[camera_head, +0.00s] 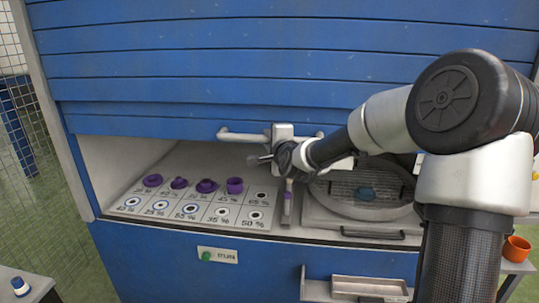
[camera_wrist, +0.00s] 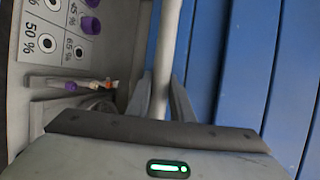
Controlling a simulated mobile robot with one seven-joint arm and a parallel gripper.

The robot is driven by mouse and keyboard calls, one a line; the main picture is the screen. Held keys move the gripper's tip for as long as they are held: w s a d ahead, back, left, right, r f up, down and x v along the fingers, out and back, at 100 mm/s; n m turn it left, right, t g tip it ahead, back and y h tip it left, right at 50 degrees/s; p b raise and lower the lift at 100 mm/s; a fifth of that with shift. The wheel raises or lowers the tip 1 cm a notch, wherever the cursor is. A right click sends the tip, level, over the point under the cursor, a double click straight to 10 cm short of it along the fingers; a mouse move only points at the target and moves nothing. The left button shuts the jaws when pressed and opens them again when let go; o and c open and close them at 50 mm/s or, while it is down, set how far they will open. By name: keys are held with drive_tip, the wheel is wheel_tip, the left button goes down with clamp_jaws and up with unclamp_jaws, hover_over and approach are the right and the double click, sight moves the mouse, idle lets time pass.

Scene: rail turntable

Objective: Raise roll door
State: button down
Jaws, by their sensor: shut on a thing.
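The blue roll door (camera_head: 200,92) of horizontal slats fills the upper part of the head view; it also shows at the right of the wrist view (camera_wrist: 245,70). Its lower edge stands well above the cabinet floor, so the inside is open to view. A pale bar handle (camera_head: 240,136) runs along the door's lower edge. My gripper (camera_head: 283,132) is shut on this handle near its middle. In the wrist view the bar (camera_wrist: 168,55) passes between the two fingers of my gripper (camera_wrist: 163,98). The gripper hides part of the bar.
Below are a green button (camera_head: 207,256) and a grey tray (camera_head: 369,287). An orange cup (camera_head: 516,249) stands at right.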

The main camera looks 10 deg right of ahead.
wheel_tip(320, 180, up, 4)
drive_tip(key=shift+r+p, duration=0.1)
drive_tip(key=shift+p, duration=0.4)
drive_tip(key=c, duration=1.6)
unclamp_jaws()
drive_tip(key=shift+o, duration=0.2)
